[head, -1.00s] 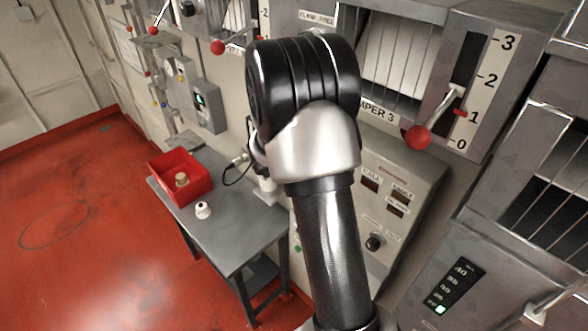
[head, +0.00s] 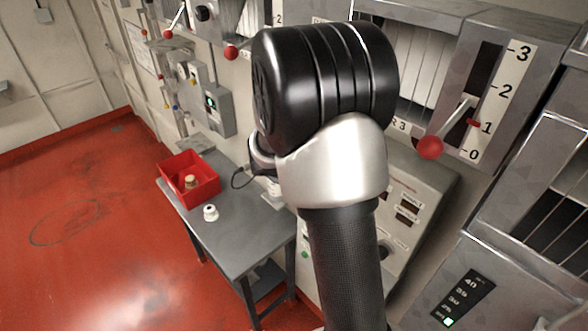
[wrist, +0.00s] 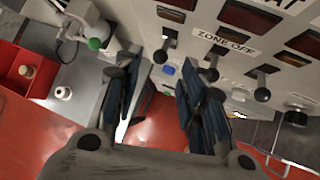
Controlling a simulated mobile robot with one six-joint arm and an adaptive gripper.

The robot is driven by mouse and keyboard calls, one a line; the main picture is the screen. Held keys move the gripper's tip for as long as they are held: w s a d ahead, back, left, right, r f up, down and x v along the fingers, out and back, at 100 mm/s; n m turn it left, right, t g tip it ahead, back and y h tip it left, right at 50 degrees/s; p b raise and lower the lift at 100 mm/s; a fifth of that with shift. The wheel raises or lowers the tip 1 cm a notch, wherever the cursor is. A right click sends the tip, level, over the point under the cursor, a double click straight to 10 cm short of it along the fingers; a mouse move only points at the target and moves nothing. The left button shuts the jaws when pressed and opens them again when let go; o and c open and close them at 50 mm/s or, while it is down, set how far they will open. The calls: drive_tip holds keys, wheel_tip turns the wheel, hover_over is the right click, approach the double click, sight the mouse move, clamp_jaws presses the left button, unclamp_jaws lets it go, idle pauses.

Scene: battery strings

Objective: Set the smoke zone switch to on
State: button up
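In the wrist view my gripper (wrist: 167,72) is open and empty, its two dark fingers spread in front of a pale panel (wrist: 145,25). The panel carries a "ZONE OFF" label (wrist: 225,41) and dark red windows. Below them is a row of black-knobbed levers: a left lever (wrist: 160,56), a middle lever (wrist: 209,72) and a right lever (wrist: 262,94). The middle lever is close to the right finger; I cannot tell whether they touch. No "smoke" label is readable, so I cannot tell which lever is the smoke zone switch.
A grey table (head: 239,237) holds a red bin (head: 207,188) and a small white object (head: 210,212). A console (head: 430,190) stands right of my arm, under a red-knobbed lever (head: 430,147). Red floor is open at left.

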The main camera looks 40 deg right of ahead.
drive_tip(key=v, duration=0.6)
drive_tip(key=shift+a+r, duration=0.1)
idle(0.3)
drive_tip(key=s+a+f+m+y+b, duration=0.7)
drive_tip(key=s+a+f+m+b, duration=1.3)
drive_tip(key=b, duration=1.2)
drive_tip(key=s+a+f, duration=0.3)
drive_tip(key=a, duration=0.1)
drive_tip(key=shift+t, duration=0.3)
drive_tip(key=shift+d+f, duration=0.1)
drive_tip(key=shift+c, duration=0.5)
drive_tip(key=shift+d, duration=0.1)
